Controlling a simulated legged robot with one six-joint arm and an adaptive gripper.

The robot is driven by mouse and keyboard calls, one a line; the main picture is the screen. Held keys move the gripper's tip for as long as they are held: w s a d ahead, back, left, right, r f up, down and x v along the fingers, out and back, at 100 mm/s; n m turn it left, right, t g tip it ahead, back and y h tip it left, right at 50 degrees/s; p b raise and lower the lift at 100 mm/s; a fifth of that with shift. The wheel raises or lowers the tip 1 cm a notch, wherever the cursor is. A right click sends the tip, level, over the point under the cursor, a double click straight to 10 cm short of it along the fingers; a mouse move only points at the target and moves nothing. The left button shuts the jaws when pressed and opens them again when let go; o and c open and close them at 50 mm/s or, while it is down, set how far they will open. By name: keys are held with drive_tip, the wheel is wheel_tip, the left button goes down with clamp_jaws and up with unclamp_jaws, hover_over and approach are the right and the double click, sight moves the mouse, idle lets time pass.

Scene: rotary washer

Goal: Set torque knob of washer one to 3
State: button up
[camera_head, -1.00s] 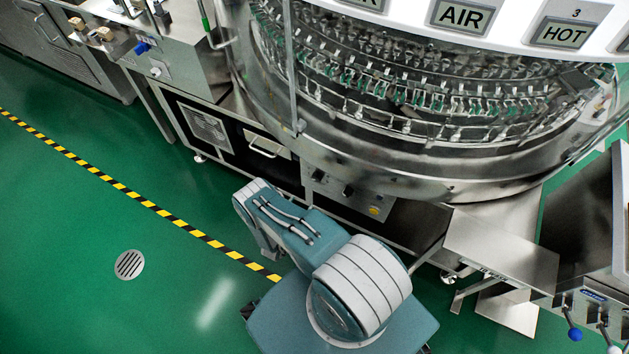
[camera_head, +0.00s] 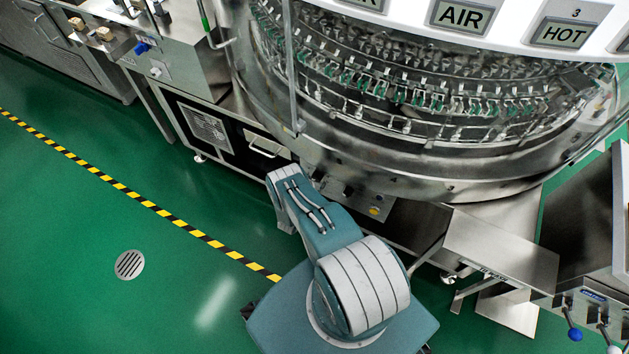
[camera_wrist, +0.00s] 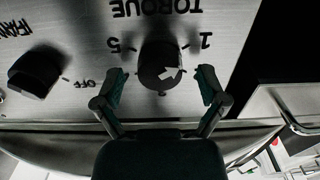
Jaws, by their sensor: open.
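The torque knob (camera_wrist: 160,65) is a round black knob on a brushed-metal panel (camera_wrist: 85,20), seen upside down in the wrist view under the word TORQUE. A "5" stands left of it and a "1" right of it; a small mark below it is too dim to read surely. A white pointer on its face aims toward the lower right of the picture. My gripper (camera_wrist: 162,72) is open, with one finger at each side of the knob and a visible gap to it. In the head view the gripper is hidden by my arm.
Another black knob (camera_wrist: 38,72), marked OFF, sits left on the same panel. A yellow button (camera_head: 375,211) is on the washer's lower front. The steel side table (camera_head: 500,250) juts out at right. Green floor is clear at left.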

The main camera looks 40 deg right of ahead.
drive_tip(key=c, duration=1.2)
drive_tip(key=shift+o, duration=0.2)
drive_tip(key=m, duration=0.5)
drive_tip(key=shift+w+r+m, duration=0.1)
drive_tip(key=shift+m, duration=0.3)
drive_tip(key=m, duration=1.2)
drive_tip(key=shift+m, duration=0.3)
drive_tip(key=m, duration=0.5)
drive_tip(key=shift+m, duration=0.3)
